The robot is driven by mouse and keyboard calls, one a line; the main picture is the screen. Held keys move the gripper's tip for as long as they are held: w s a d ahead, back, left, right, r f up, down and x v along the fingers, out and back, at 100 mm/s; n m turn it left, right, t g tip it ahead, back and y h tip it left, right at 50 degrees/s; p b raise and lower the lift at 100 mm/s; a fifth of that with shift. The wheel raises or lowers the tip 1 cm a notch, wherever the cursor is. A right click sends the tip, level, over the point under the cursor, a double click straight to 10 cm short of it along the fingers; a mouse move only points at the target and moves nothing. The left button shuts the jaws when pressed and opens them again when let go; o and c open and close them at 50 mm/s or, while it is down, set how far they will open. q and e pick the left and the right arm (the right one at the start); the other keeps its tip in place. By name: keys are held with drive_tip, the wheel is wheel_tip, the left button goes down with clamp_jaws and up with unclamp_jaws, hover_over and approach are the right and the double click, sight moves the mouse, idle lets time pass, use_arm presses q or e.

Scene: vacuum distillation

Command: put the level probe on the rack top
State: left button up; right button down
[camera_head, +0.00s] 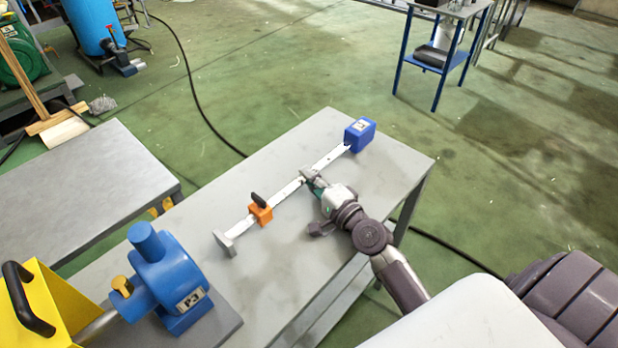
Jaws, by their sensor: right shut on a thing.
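The level probe is a long white bar (289,189) with a blue block (359,134) marked with a label at its far right end. An orange slider with a black knob (261,209) sits on the bar, and a small grey plate (224,243) ends it at the near left. My right gripper (308,175) is shut on the bar, between the orange slider and the blue block. The probe lies over the grey table top (300,270); I cannot tell whether it touches it. I cannot tell which surface is the rack top. My left gripper is not in view.
A blue pump (165,275) and a yellow case with a black handle (45,310) stand at the near left. Another grey table (80,190) is at the left. A blue-framed stand (440,50) is at the far right. Cables (195,95) lie on the green floor.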

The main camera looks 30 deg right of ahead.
drive_tip(key=c, duration=1.3)
unclamp_jaws()
drive_tip(key=shift+s+a+f, duration=0.1)
drive_tip(key=shift+s+f, duration=0.05)
drive_tip(key=shift+f, duration=0.5)
drive_tip(key=shift+r, duration=0.25)
drive_tip(key=shift+r+p, duration=0.55)
drive_tip(key=shift+p, duration=0.3)
drive_tip(key=shift+s+f+b, duration=0.45)
drive_tip(key=shift+s+b, duration=0.05)
drive_tip(key=shift+s, duration=0.15)
drive_tip(key=s+b, duration=0.1)
drive_tip(key=s, duration=0.2)
drive_tip(key=s+d+b, duration=0.1)
drive_tip(key=s, duration=0.2)
drive_tip(key=s+d+b, duration=0.1)
drive_tip(key=s, duration=0.2)
drive_tip(key=shift+s+r, duration=0.25)
drive_tip(key=shift+r, duration=0.15)
drive_tip(key=shift+s+r, duration=0.25)
drive_tip(key=shift+s, duration=0.15)
drive_tip(key=shift+d+f, duration=0.1)
